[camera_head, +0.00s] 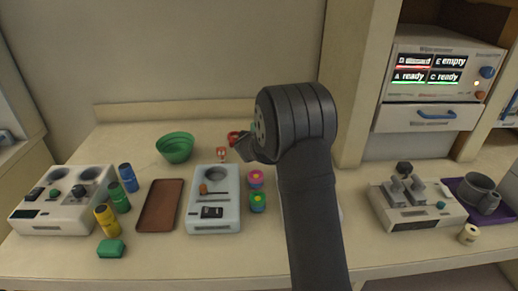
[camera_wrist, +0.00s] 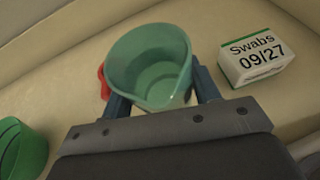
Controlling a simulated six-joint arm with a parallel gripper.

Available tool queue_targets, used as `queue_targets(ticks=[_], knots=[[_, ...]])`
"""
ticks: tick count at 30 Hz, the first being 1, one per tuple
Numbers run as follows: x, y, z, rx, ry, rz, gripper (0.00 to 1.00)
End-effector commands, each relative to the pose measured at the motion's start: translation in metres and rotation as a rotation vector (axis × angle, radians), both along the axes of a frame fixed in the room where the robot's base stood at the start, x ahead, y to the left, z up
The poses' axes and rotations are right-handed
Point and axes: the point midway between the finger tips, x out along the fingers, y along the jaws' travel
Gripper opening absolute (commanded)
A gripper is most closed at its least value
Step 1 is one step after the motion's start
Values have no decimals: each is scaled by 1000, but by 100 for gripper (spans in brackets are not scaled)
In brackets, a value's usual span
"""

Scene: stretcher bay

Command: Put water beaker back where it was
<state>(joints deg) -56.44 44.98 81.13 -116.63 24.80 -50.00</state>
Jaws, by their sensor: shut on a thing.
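A green beaker (camera_wrist: 150,62) with an open top stands between the two fingers of my gripper (camera_wrist: 162,96) in the wrist view. The fingers are shut on its sides. Its inside is pale green, and I cannot tell how much water it holds. A red part or object shows at its left side. In the head view my gripper (camera_head: 243,148) is near the back of the counter, right of the green bowl (camera_head: 175,148). My arm hides most of the beaker there; a red piece (camera_head: 233,137) shows beside the gripper.
A Swabs box (camera_wrist: 256,58) stands close right of the beaker in the wrist view. In the head view, a brown tray (camera_head: 160,205), a pale blue-grey device (camera_head: 213,210) and several coloured containers occupy the counter's front left. A wall post (camera_head: 352,80) rises behind my arm.

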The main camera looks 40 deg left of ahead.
Motion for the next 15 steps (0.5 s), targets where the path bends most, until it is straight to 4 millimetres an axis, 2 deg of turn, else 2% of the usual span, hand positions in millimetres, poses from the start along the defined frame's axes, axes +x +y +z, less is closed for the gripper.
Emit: queue_targets(ticks=[5, 10, 15], knots=[[0, 0, -16, -1, -1, -1, 30], [0, 0, -40, -2, 1, 0, 30], [0, 0, -49, 1, -2, -1, 30]])
